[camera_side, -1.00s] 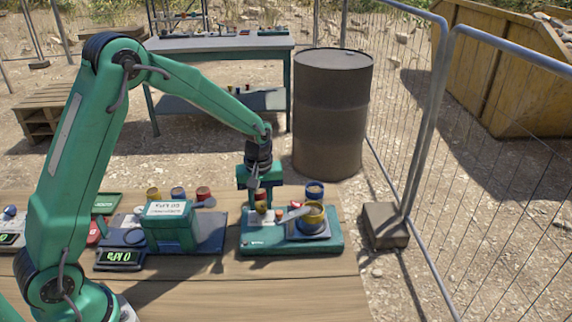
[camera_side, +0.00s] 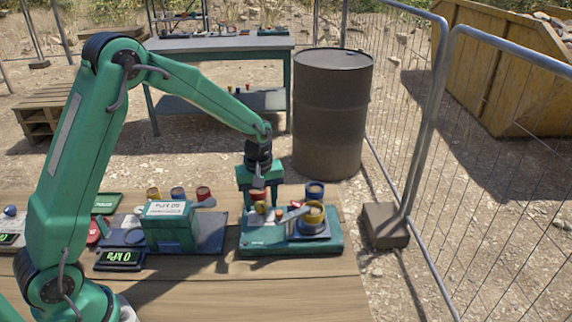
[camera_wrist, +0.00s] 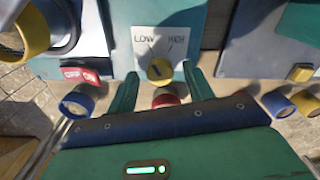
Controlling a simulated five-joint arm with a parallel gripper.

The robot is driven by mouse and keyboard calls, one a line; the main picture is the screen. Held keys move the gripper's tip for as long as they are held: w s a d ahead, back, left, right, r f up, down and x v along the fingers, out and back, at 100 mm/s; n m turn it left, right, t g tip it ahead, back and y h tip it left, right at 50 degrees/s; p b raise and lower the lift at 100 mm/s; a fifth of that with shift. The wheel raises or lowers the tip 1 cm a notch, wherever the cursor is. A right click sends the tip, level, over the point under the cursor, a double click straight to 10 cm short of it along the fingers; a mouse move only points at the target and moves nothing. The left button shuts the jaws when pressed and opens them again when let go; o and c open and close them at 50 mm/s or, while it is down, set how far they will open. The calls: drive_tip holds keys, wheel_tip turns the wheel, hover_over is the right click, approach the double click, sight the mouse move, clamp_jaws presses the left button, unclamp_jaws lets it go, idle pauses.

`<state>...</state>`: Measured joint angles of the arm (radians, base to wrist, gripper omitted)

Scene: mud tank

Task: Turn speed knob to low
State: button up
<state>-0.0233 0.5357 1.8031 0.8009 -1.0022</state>
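In the side view my gripper (camera_side: 259,201) points down over the left part of the green device (camera_side: 290,245), and the knob there is partly hidden.
A red-ended cup (camera_wrist: 166,100) sits close behind the knob, between my fingers. A red switch (camera_wrist: 80,74) and a blue-rimmed cup (camera_wrist: 77,102) are to the left.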

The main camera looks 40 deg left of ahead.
sight(260, 206)
drive_tip(key=shift+r, duration=0.1)
drive_tip(key=shift+r, duration=3.8)
drive_tip(key=s+r+m+t, duration=0.3)
drive_tip(key=s+r+m, duration=0.2)
drive_tip(key=s+r, duration=0.6)
drive_tip(key=s+d+r+m+t, duration=0.1)
drive_tip(key=s+m, duration=0.5)
drive_tip(key=s, duration=0.7)
drive_tip(key=shift+m+t, duration=0.4)
drive_tip(key=shift+t, duration=0.4)
